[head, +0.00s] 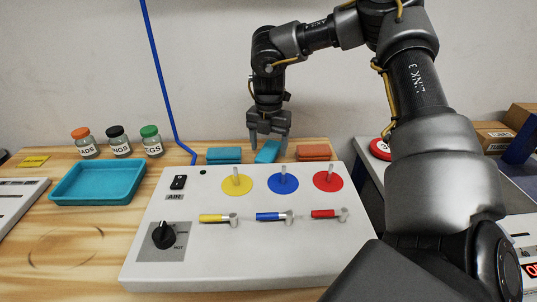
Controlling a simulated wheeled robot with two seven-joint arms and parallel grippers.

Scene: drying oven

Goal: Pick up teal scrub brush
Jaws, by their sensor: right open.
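Two teal block-like items lie behind the white panel. One teal item (223,155) lies flat to the left. The other teal item (267,152) sits tilted, just below my right gripper. I cannot tell for sure which of them is the scrub brush. My right gripper (268,138) points down with its two fingers apart and empty, right above the tilted teal item. Whether the fingertips reach down beside it is hard to tell. My left gripper is not in view.
An orange block (313,152) lies to the right of the gripper. The white control panel (150,255) with knobs and coloured discs stands in front. A teal tray (62,196) and several labelled jars (120,148) are at left. A blue hose (157,65) hangs down the wall.

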